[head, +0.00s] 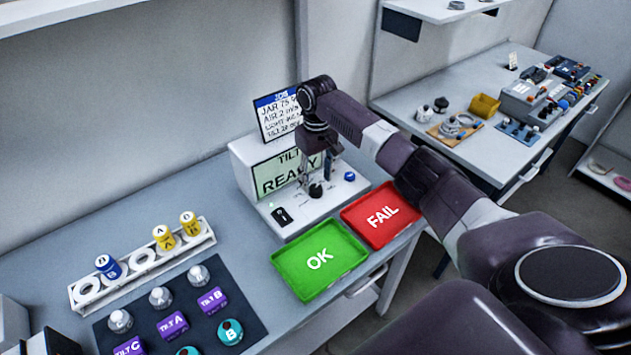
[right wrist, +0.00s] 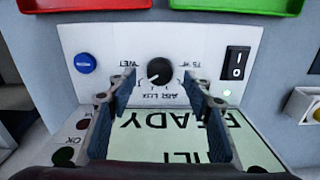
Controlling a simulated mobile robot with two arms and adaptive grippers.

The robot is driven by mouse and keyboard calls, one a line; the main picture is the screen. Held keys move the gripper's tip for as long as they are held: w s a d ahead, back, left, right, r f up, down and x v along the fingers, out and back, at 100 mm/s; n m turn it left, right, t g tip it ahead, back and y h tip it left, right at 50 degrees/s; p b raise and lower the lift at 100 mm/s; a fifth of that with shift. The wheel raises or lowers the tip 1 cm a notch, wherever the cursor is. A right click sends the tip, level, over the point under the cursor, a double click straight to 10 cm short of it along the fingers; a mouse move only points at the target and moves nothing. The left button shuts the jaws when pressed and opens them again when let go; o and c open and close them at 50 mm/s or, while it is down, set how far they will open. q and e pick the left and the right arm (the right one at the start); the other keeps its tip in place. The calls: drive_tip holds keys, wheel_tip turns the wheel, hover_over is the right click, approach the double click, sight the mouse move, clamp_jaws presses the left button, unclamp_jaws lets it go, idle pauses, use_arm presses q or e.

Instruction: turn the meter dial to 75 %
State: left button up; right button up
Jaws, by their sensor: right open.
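The meter (head: 245,165) is a white box with a green screen (head: 275,176) reading TILT READY. Its black dial (right wrist: 160,71) is on the panel in front of the screen, with small printed marks around it; I cannot read its setting surely. The dial (head: 316,190) also shows in the head view under the gripper. My right gripper (right wrist: 159,80) is open over the panel. Its two fingers show either side of the dial, with a gap on each side; I cannot tell their height above the panel. My left gripper is in neither view.
A black rocker switch (right wrist: 235,63) and a blue button (right wrist: 85,63) flank the dial. The green OK tray (head: 335,282) and red FAIL tray (head: 404,232) lie in front. A job card (head: 276,116) stands behind. A white rack (head: 205,240) with bottles is left.

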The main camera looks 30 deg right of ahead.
sight(316, 188)
wheel_tip(316, 188, down, 2)
drive_tip(key=shift+w+f, duration=0.15)
drive_tip(key=shift+f, duration=0.1)
drive_tip(key=shift+w+f, duration=0.15)
drive_tip(key=shift+f, duration=0.3)
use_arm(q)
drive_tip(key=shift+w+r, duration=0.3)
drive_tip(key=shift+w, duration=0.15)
use_arm(e)
drive_tip(key=c, duration=1.2)
